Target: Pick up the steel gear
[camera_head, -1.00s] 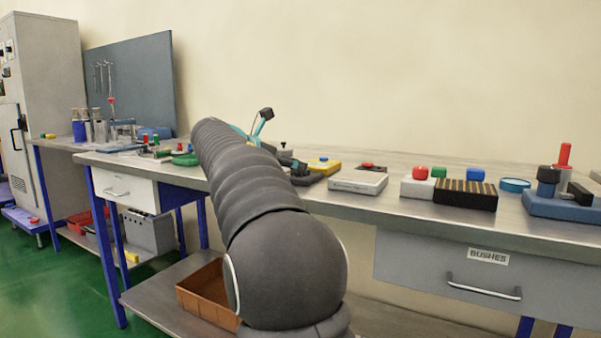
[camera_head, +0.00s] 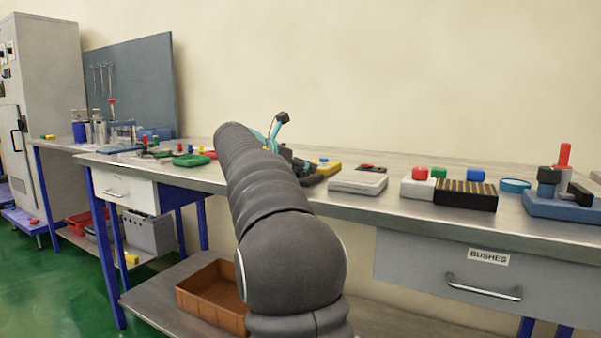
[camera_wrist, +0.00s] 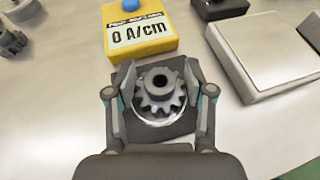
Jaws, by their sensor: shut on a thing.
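The steel gear (camera_wrist: 160,92) is grey and toothed, with a raised hub and a dark centre hole. In the wrist view it lies between the two fingers of my gripper (camera_wrist: 161,86), which are shut on it from left and right. Below the gear is a dark square base (camera_wrist: 178,127) with a pale ring; I cannot tell whether the gear still touches it. In the head view my arm hides the gear, and only part of my gripper (camera_head: 285,150) shows beyond the arm.
A yellow meter (camera_wrist: 140,32) reading "0 A/cm" stands just beyond the gear. A pale flat box (camera_wrist: 265,60) is close on the right. A black-striped block (camera_head: 465,195) and a blue fixture (camera_head: 560,205) stand further right on the bench. An orange bin (camera_head: 212,292) sits on the lower shelf.

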